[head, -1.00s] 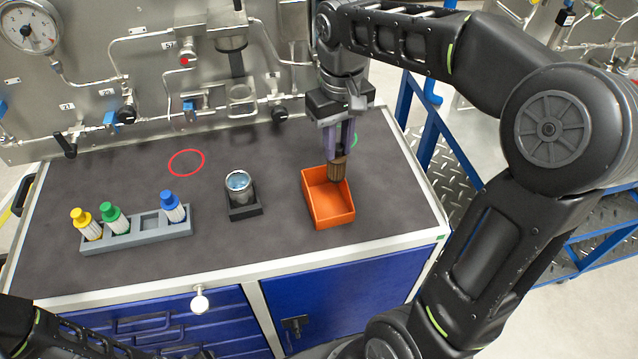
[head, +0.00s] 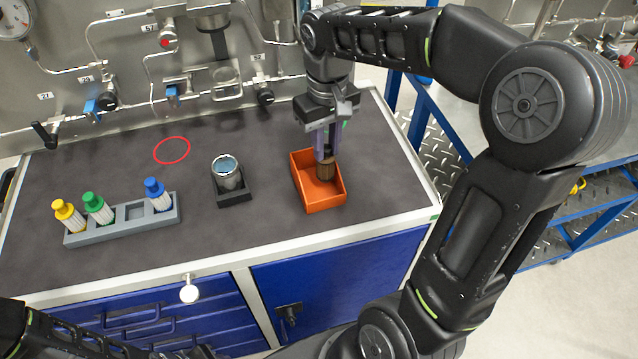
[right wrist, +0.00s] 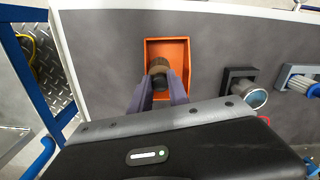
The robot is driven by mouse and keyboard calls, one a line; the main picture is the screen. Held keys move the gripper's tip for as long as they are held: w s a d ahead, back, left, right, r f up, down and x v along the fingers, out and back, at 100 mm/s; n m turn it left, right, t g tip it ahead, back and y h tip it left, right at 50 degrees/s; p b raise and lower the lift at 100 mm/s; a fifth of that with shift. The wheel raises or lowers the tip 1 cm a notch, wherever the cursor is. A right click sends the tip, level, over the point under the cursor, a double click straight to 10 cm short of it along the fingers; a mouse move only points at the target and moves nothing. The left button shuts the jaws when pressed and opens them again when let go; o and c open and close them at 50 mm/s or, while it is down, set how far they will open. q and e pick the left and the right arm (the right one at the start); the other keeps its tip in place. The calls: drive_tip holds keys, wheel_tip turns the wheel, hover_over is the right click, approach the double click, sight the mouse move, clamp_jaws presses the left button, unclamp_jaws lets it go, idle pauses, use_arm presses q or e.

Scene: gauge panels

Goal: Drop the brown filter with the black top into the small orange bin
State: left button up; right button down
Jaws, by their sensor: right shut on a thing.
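My right gripper (head: 327,150) is shut on the brown filter (head: 326,170), which hangs upright with its top between the fingers. The filter is over the inside of the small orange bin (head: 325,203), its lower end below the level of the rim. I cannot tell whether it touches the bin's floor. In the right wrist view the filter (right wrist: 158,67) is between the purple-grey fingers (right wrist: 160,84), inside the outline of the orange bin (right wrist: 168,42). Its black top is mostly hidden by the fingers. My left gripper is out of view.
On the dark bench top (head: 120,180), a grey rack (head: 125,222) holds yellow-, green- and blue-capped filters. A metal cup (head: 227,172) sits in a black holder (head: 234,196) left of the bin. A red ring (head: 172,150) marks the bench. The gauge panel (head: 130,70) stands behind.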

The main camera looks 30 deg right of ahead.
drive_tip(key=shift+f, duration=0.1)
drive_tip(key=c, duration=1.2)
unclamp_jaws()
drive_tip(key=shift+o, duration=0.2)
wheel_tip(320, 180, up, 8)
drive_tip(key=shift+f, duration=0.1)
